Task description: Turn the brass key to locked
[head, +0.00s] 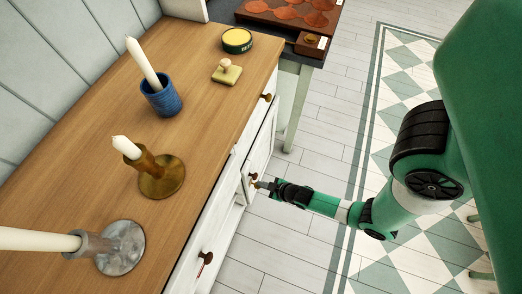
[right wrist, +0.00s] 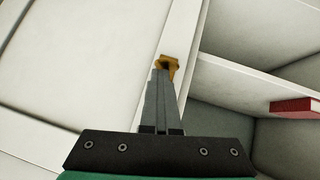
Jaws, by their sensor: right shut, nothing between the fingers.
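The brass key (right wrist: 170,63) shows in the right wrist view, on the white front of the cabinet beside an open shelf compartment. My right gripper (right wrist: 161,78) is shut, its fingertips right at the key's near side. The key is partly hidden behind the fingertips, and I cannot tell whether they touch it. In the head view my right gripper (head: 259,185) reaches in from the right to the cabinet front, next to a small brown fitting (head: 252,176). How far the key is turned is not clear. My left gripper is not in view.
On the wooden cabinet top (head: 205,135) stand a blue candle cup (head: 163,99), a brass candlestick (head: 165,178), a grey candlestick (head: 122,248), a stamp-like block (head: 227,74) and a round tin (head: 237,40). A red object (right wrist: 294,106) lies on the open shelf.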

